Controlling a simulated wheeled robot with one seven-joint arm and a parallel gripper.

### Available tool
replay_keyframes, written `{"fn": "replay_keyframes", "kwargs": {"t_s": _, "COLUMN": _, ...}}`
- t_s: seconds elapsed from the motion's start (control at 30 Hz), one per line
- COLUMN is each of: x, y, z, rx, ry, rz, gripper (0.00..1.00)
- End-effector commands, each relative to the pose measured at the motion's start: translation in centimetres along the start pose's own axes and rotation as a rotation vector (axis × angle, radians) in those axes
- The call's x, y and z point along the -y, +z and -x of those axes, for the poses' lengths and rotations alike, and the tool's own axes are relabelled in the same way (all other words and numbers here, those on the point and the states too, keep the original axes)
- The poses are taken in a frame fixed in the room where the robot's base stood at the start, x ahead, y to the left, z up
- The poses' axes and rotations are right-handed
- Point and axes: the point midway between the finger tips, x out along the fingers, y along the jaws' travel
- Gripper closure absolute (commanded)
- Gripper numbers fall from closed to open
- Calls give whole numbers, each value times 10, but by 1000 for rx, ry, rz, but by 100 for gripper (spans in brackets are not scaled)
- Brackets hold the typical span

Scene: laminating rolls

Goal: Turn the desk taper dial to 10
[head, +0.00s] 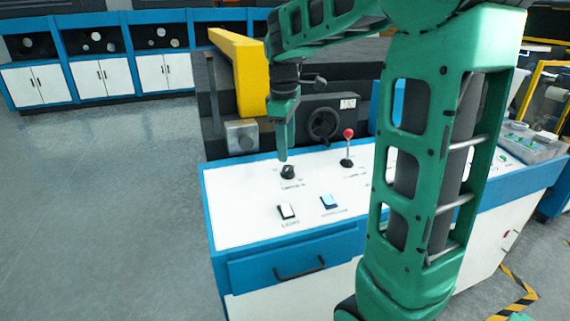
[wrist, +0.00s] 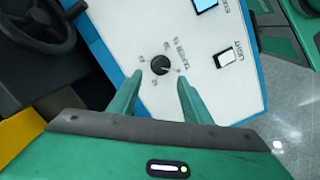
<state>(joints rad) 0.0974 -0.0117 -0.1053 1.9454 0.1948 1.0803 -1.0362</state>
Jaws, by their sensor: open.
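The desk taper dial (head: 288,172) is a small black knob on the white desk top. It also shows in the wrist view (wrist: 160,65), with small labels around it that are too blurred to read surely. A pale mark on the knob is too small to read for its setting. My gripper (head: 283,157) points down just above the dial in the head view. In the wrist view my gripper (wrist: 158,88) is open, with its two green fingers apart on either side below the dial. I cannot tell whether a finger touches it.
A white rocker switch (head: 287,211) and a blue switch (head: 328,202) lie in front of the dial. A red-tipped lever (head: 348,147) stands to the right. A black handwheel (head: 322,124) is behind. My arm covers the right of the desk.

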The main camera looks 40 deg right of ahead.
Motion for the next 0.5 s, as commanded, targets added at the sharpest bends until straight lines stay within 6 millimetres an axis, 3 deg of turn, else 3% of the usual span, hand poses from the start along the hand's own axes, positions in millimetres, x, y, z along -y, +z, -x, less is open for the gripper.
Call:
{"fn": "replay_keyframes", "kwargs": {"t_s": 0.2, "x": 1, "y": 0, "z": -38, "rx": 2, "ry": -3, "rz": 0, "gripper": 55}}
{"fn": "replay_keyframes", "kwargs": {"t_s": 0.5, "x": 1, "y": 0, "z": -62, "rx": 0, "ry": -1, "rz": -1, "gripper": 55}}
